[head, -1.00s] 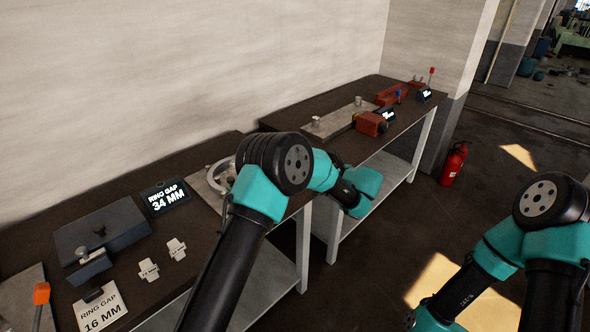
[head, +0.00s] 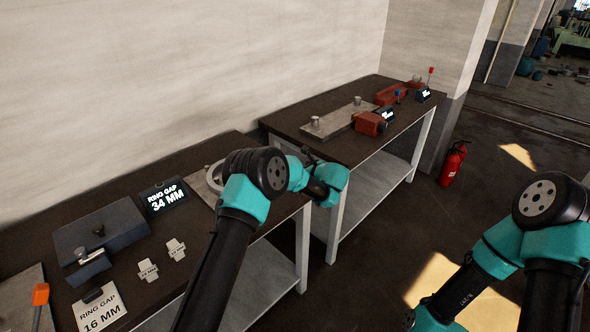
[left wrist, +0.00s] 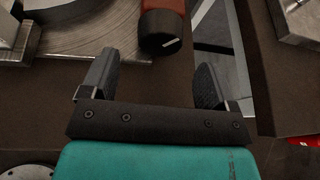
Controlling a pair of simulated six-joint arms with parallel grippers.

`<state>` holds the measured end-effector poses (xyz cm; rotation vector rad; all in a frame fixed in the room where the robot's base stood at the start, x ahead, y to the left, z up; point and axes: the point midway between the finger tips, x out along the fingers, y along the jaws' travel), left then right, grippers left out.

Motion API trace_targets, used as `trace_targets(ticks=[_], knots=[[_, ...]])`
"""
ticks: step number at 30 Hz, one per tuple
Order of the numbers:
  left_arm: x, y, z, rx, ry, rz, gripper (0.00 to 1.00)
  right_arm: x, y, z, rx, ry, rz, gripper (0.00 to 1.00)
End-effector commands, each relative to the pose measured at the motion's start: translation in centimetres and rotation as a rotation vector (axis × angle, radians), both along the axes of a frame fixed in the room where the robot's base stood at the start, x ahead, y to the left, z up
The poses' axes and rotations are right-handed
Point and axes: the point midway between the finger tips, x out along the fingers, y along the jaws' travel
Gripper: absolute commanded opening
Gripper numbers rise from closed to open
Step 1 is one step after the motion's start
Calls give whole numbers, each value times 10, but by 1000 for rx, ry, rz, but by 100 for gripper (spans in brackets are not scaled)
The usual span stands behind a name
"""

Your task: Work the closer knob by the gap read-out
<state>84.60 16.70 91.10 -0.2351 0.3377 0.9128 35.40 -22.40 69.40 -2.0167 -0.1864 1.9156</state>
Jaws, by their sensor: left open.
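The read-out (head: 164,197) shows "RING GAP 34 MM" in the head view. A card (head: 100,308) in front reads "RING GAP 16 MM". In the left wrist view, a black round knob (left wrist: 160,36) with a white mark sits on the end of a red body (left wrist: 162,5). My left gripper (left wrist: 154,62) is open and empty, its fingers on either side of and short of the knob, apart from it. My left arm hides the knob in the head view. A metal ring (head: 213,176) shows partly behind that arm. My right gripper is out of view.
A dark block (head: 103,232) and two small labelled pieces (head: 148,270) lie on the near bench. An orange-tipped lever (head: 40,294) stands at lower left. A second bench holds a red machine part (head: 369,124) and a plate. A fire extinguisher (head: 453,163) stands beyond.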

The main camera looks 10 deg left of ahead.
Motion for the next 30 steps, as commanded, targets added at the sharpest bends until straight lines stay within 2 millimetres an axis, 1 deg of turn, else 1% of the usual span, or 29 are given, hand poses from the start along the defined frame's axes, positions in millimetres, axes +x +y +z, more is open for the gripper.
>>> trace_targets(ticks=[1, 3, 9, 13, 20, 23, 30], knots=[[5, 7, -3, 0, -1, 3, 81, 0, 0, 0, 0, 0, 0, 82], [11, 15, -8, -1, -1, 2, 81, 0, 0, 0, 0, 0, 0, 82], [24, 31, -16, -1, -1, 0, 81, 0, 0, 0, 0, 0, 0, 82], [27, 35, -18, -1, -1, -1, 81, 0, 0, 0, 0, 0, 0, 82], [27, 35, -18, -1, -1, -1, 81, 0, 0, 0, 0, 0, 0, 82], [27, 35, -18, -1, -1, -1, 74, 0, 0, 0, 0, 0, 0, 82], [27, 35, -18, -1, -1, -1, 51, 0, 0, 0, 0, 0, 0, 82]])
